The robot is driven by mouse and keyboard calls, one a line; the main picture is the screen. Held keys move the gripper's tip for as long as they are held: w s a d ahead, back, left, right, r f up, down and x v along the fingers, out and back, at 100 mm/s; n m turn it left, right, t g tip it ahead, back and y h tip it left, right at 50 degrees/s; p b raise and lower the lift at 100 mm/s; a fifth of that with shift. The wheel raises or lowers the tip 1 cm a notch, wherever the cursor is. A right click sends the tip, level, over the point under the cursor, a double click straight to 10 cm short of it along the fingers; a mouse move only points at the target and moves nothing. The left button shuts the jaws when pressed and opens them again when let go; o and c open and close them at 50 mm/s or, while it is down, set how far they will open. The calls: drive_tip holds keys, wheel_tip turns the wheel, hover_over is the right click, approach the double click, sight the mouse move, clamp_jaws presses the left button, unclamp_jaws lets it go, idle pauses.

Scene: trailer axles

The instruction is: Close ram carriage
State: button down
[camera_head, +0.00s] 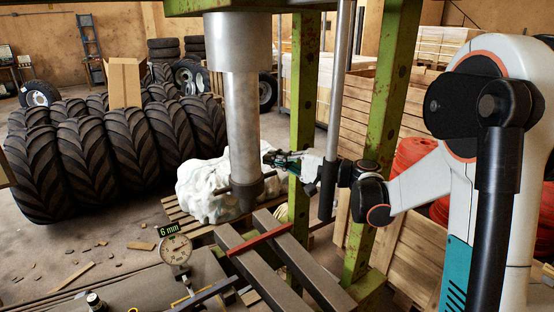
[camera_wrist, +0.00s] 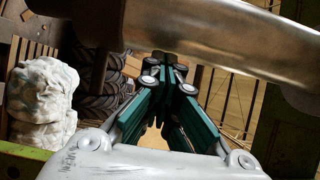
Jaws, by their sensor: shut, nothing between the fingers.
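The ram is a thick silver cylinder (camera_head: 242,125) hanging from the green press frame (camera_head: 305,85), with a dark collar at its lower end. A thin dark bar (camera_head: 238,187) sticks out sideways near the collar. My gripper (camera_head: 268,158) is at the right side of the ram, its fingers pointing left. In the wrist view the teal fingers (camera_wrist: 168,66) are shut with nothing between them, and the silver cylinder (camera_wrist: 225,38) crosses above and beyond their tips. I cannot tell whether they touch it. The carriage's upper part is cut off in the head view.
A dial gauge (camera_head: 175,250) reading "6 mm" stands at the front. Grey steel beams (camera_head: 262,262) with a red bar (camera_head: 262,239) lie below the ram. A white wrapped bundle (camera_head: 205,190) sits behind it. Green posts and a vertical silver rod (camera_head: 338,90) stand close to my arm.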

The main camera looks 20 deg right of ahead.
drive_tip(key=s+a, duration=0.3)
drive_tip(key=a, duration=0.7)
drive_tip(key=s+a, duration=0.3)
drive_tip(key=a, duration=0.7)
drive_tip(key=shift+s+a+p, duration=0.25)
drive_tip(key=shift+s+p, duration=0.05)
drive_tip(key=shift+s, duration=0.05)
